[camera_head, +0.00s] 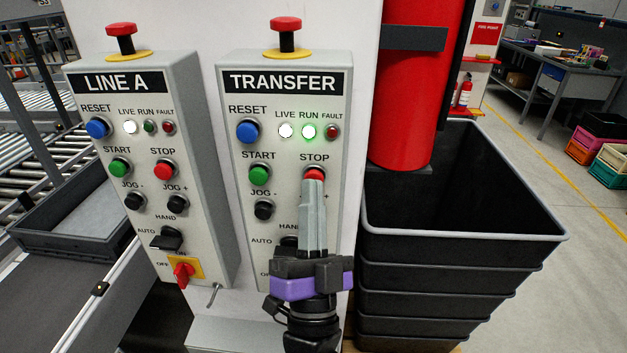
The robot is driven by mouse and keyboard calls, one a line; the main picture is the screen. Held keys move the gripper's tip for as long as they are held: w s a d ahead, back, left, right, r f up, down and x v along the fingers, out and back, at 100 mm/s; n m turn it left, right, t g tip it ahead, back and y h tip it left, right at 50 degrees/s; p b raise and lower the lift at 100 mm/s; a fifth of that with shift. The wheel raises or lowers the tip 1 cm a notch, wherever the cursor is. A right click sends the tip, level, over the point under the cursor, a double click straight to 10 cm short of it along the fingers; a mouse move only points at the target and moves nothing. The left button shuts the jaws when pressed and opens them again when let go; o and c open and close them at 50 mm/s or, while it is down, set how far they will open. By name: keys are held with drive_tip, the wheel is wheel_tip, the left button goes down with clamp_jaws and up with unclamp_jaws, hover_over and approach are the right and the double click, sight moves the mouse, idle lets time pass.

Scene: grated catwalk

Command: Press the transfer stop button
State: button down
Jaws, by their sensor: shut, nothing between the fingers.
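The TRANSFER panel (270,200) is a grey box on a white post, with its name on a black plate. Its red stop button (314,172) sits under the word STOP, at the right side of the panel. My gripper (313,184) is shut and empty, and its fingertips overlap the lower part of the stop button. I cannot tell whether they touch it. The fingers hide the jog + button and part of the hand/auto switch. The white LIVE lamp (286,130) and the green RUN lamp (309,132) are lit. The FAULT lamp (332,132) looks dark red.
The similar LINE A panel (145,200) stands to the left with its own red stop button (163,171). A red mushroom button (287,25) tops the TRANSFER box. A red cylinder (415,110) and stacked black crates (465,245) stand close on the right.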

drive_tip(key=shift+w, duration=0.55)
idle(0.4)
drive_tip(key=shift+s, duration=0.15)
idle(0.3)
drive_tip(key=shift+s+p, duration=0.35)
drive_tip(key=shift+s, duration=0.7)
drive_tip(key=s+p, duration=0.2)
drive_tip(key=s, duration=0.3)
drive_tip(key=shift+a, duration=0.1)
idle(0.4)
